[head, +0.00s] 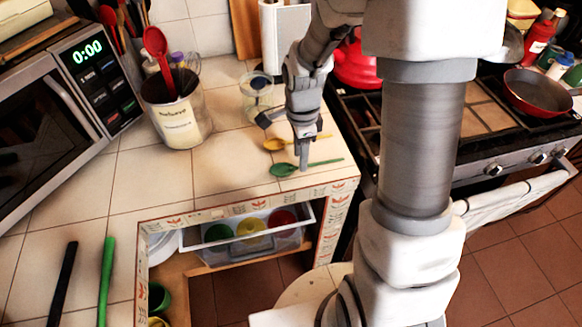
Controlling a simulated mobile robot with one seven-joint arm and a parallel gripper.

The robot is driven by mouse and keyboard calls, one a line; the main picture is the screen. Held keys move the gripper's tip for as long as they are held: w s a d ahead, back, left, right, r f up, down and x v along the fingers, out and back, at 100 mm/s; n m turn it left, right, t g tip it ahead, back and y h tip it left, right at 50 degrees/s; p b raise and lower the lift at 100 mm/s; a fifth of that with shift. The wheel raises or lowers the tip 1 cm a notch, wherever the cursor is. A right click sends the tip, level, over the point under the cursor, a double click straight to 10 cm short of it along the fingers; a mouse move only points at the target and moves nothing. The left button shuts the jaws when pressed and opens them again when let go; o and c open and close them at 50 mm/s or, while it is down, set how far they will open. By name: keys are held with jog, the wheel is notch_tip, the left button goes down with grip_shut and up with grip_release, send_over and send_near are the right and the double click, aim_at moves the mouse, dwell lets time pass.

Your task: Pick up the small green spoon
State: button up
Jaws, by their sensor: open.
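The small green spoon (284,169) lies flat on the tiled counter near its front edge, bowl to the left and handle to the right.
A utensil crock (180,118) and glass jar (257,96) stand behind and left. A microwave (58,110) is at left. A red kettle (356,66) and stove with a red pan (538,91) are right. Counter left of the spoons is clear.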

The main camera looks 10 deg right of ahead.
notch_tip(320, 180, down, 2)
jog(key=shift+c, duration=0.2)
grip_shut()
jog(key=shift+r, duration=0.1)
dwell(0.3)
